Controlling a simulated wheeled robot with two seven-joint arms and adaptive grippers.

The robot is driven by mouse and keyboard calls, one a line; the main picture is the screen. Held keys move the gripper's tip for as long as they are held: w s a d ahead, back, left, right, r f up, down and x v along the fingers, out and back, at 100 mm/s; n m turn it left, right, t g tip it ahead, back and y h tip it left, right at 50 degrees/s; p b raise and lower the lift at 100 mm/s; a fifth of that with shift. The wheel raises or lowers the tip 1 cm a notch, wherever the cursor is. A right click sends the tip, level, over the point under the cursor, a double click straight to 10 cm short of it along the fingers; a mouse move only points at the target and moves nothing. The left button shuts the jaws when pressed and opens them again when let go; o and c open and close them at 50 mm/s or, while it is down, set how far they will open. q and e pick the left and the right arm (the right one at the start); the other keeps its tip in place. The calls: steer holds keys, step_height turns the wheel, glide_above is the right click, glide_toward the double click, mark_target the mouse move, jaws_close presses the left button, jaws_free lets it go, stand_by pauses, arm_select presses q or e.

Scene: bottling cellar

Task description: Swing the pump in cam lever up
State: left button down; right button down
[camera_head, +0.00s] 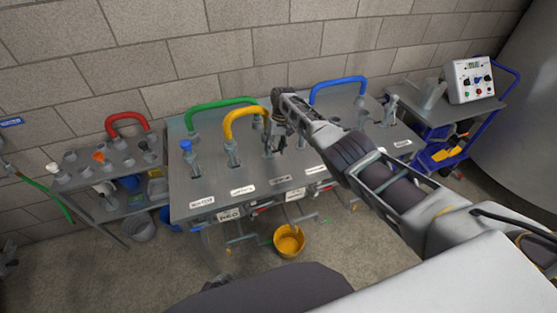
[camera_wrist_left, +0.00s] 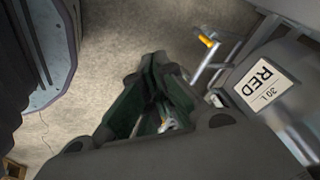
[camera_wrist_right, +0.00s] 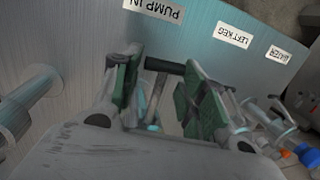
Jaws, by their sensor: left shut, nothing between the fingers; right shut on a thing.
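The pump in cam lever shows in the right wrist view as a dark crossbar (camera_wrist_right: 165,66) on a thin stem, beside the PUMP IN label (camera_wrist_right: 153,9). My right gripper (camera_wrist_right: 155,92) is shut on the lever, with the stem between its green pads. In the head view my right gripper (camera_head: 281,134) is over the middle of the bench and hides much of the lever. My left gripper (camera_wrist_left: 160,115) is shut and empty in the left wrist view, low over the floor near a vessel labelled RED (camera_wrist_left: 262,84).
Yellow (camera_head: 240,113), green (camera_head: 220,103) and blue (camera_head: 338,82) pipes arch over the steel bench (camera_head: 205,180). A rack (camera_head: 115,172) with a red pipe stands left. A blue cart (camera_head: 445,125) with a control box stands right. A yellow bucket (camera_head: 289,242) is on the floor.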

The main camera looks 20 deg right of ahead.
steer(key=shift+w+r, duration=0.2)
arm_select(q)
steer(key=w+d+r+m+t+h, duration=0.1)
steer(key=w+d+r+m, duration=0.35)
steer(key=d+r, duration=0.4)
steer(key=w+d+r+m+h, duration=0.1)
steer(key=w+d+r+m, duration=0.35)
steer(key=d+r, duration=0.35)
steer(key=w+d+r+m+t, duration=0.1)
steer(key=w+d+r+m, duration=0.3)
steer(key=d+r+m, duration=0.45)
steer(key=w+d+r+m+t+y, duration=0.1)
steer(key=d+r+m+y, duration=0.1)
steer(key=r, duration=0.8)
steer(key=w+d+r+m+t+y, duration=0.1)
steer(key=d+r+m, duration=0.3)
steer(key=r, duration=0.6)
steer(key=shift+w+r+m+y, duration=0.25)
steer(key=shift+w+m+y, duration=0.35)
steer(key=shift+m, duration=0.45)
arm_select(e)
steer(key=shift+s+f, duration=0.1)
arm_select(q)
steer(key=shift+w+d+f, duration=0.1)
steer(key=shift+w+f, duration=0.05)
